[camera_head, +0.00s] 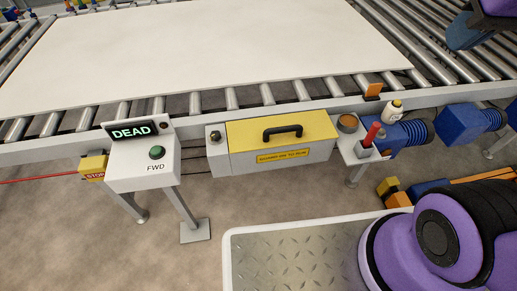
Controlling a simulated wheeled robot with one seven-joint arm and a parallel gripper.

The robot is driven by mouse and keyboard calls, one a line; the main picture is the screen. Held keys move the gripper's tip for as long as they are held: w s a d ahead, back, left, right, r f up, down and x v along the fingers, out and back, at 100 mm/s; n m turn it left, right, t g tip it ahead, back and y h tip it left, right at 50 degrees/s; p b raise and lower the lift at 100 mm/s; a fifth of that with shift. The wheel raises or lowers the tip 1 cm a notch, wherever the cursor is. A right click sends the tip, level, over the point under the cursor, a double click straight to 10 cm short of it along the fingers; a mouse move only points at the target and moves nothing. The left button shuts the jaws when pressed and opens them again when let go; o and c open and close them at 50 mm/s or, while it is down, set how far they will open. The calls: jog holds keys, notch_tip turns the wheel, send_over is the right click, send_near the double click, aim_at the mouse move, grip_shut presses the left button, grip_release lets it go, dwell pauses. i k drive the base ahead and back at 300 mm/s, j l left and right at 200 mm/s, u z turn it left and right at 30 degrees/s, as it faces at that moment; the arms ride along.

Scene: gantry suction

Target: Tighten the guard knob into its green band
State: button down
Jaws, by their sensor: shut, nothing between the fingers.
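A yellow guard cover (281,130) with a black handle (282,132) sits shut on a grey box (232,158) along the conveyor's front rail. A small dark round knob (215,136) stands at the left end of this box; it may be the guard knob. It is too small for me to make out a green band or its setting. My gripper's fingers do not show in this view. Purple and black parts of my arm (425,245) fill the lower right corner.
A control stand (140,173) shows "DEAD" above a green FWD button (157,153). A yellow STOP box (94,167) with a red cord is at left. A small shelf (362,152) holds a red-handled tool (372,134) and bottle (395,109). A large pale board (210,50) covers the rollers.

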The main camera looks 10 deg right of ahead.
aim_at(215, 135)
jog(key=k+j+z, duration=0.1)
jog(key=k+j, duration=0.15)
jog(key=j, duration=0.25)
jog(key=k+j+z, duration=0.15)
jog(key=k+j, duration=0.15)
jog(key=j, duration=0.15)
jog(key=k+j+z, duration=0.1)
jog(key=k+j, duration=0.2)
jog(key=j, duration=0.15)
